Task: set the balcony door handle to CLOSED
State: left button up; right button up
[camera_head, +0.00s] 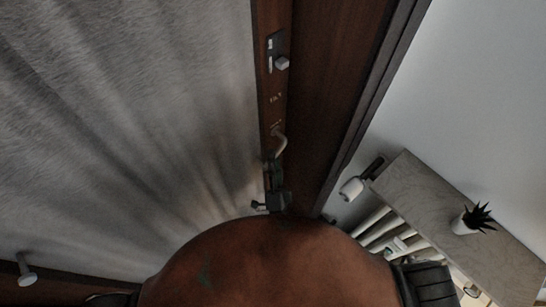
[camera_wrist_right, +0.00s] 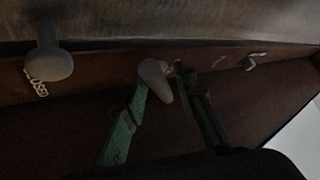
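A pale lever handle (camera_head: 281,143) sits on the dark brown door frame in the head view, with small unreadable marks above it. My right gripper (camera_head: 270,165) is just below it, against the frame. In the right wrist view a grey handle (camera_wrist_right: 155,78) lies between the two green and dark fingers of my right gripper (camera_wrist_right: 165,88). The fingers stand apart; the left one is close to or touching the handle, and a small gap shows by the right one. Much of the handle's base is hidden. My left gripper is not in view.
A plate with a pale knob (camera_head: 281,63) is farther up the frame. A grey curtain (camera_head: 120,120) fills the left. A shelf unit (camera_head: 440,205) with a potted plant (camera_head: 468,220) stands right.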

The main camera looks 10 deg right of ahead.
jog(key=shift+o, duration=0.3)
jog(key=v, duration=1.2)
jog(key=shift+a, duration=0.1)
